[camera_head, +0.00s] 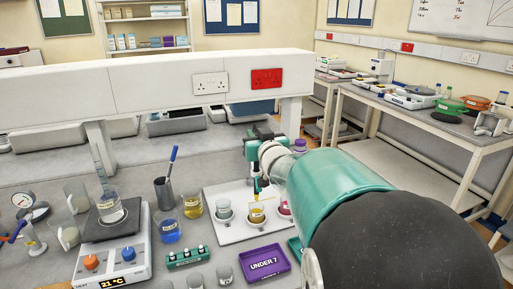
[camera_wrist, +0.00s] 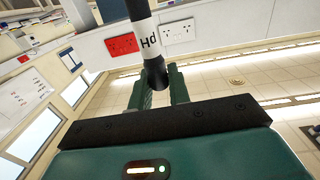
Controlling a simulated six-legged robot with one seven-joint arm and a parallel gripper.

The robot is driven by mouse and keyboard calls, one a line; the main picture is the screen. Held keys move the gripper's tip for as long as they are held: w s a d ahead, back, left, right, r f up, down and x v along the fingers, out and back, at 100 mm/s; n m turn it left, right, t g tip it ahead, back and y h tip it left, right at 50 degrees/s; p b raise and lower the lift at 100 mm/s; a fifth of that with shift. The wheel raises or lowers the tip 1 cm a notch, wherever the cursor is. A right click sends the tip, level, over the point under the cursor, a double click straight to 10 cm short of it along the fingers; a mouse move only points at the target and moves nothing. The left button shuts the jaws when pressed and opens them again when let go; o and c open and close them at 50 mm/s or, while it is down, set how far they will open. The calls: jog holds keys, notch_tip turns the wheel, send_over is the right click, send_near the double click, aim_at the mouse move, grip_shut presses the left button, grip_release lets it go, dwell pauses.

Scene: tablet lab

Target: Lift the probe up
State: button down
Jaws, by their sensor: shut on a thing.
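My gripper (camera_wrist: 158,80) is shut on the probe (camera_wrist: 147,38), a dark rod with a white band marked "Hd", seen close up in the wrist view. In the head view my gripper (camera_head: 257,146) is above a white tray (camera_head: 236,236), partly hidden by my arm. A thin yellowish lower part of the probe (camera_head: 257,185) points down at the middle cup (camera_head: 257,214), which holds yellow liquid. I cannot tell whether the tip is inside the cup or just above it. A pale cup (camera_head: 223,209) stands to its left and a pink one (camera_head: 284,208) to its right.
A purple tray marked "UNDER 7" (camera_head: 264,262) and a green rack (camera_head: 188,256) lie in front. Blue (camera_head: 168,229) and yellow (camera_head: 193,207) beakers, a dark pen cup (camera_head: 165,195) and a hotplate (camera_head: 113,254) stand left. A white raised ledge (camera_head: 150,90) runs behind.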

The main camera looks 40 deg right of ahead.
jog(key=shift+r, duration=0.35)
jog(key=c, duration=1.4)
grip_release()
jog(key=shift+s+a, duration=0.15)
jog(key=shift+o, duration=0.2)
jog(key=shift+w+f, duration=0.1)
jog(key=shift+w, duration=0.1)
jog(key=v, duration=1.3)
jog(key=shift+s, duration=0.4)
